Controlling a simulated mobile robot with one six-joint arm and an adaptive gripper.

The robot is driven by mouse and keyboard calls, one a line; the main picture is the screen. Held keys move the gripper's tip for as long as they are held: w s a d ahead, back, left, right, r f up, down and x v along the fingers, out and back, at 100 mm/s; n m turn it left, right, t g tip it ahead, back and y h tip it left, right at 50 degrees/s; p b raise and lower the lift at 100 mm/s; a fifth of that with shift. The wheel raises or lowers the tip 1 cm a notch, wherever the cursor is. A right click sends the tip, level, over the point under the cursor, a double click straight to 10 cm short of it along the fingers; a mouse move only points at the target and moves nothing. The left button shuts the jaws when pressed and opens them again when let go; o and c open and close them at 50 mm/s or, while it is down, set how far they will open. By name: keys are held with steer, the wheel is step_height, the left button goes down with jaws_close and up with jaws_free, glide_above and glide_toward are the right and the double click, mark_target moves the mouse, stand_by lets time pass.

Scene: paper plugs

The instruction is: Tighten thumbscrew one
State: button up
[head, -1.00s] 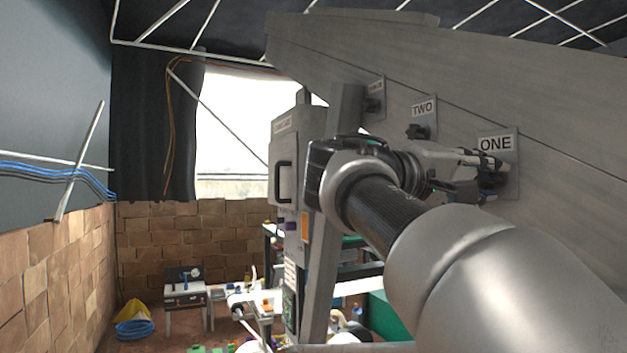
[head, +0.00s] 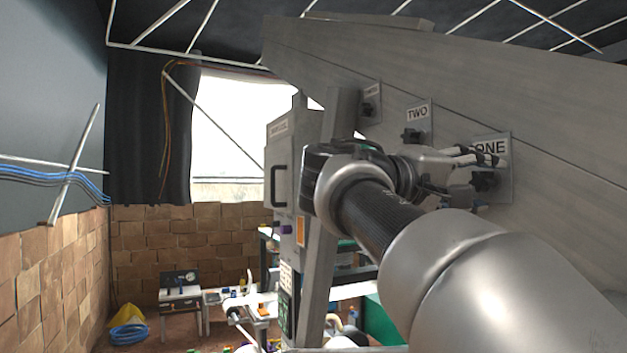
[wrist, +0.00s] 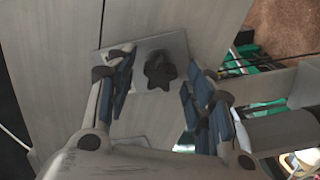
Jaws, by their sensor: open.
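Thumbscrew one is a dark star-shaped knob (wrist: 160,70) on a grey metal plate (wrist: 172,46). In the head view the knob (head: 487,180) sits below the plate's "ONE" label (head: 491,147), which a finger partly covers. My gripper (head: 466,181) is open at the plate, its fingers spread above and below the knob in that view. In the wrist view my gripper (wrist: 160,82) has one blue-padded finger on each side of the knob, with gaps showing. Neither finger visibly touches it there.
Plate "TWO" (head: 418,114) with its dark knob and a farther labelled plate (head: 371,94) are on the same slanted grey panel (head: 560,130). A grey cabinet (head: 280,165) and a slanted post (head: 325,230) stand left of my arm.

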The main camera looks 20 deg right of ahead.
mark_target(477, 180)
steer(key=shift+s+a, duration=0.15)
steer(key=shift+a, duration=1.85)
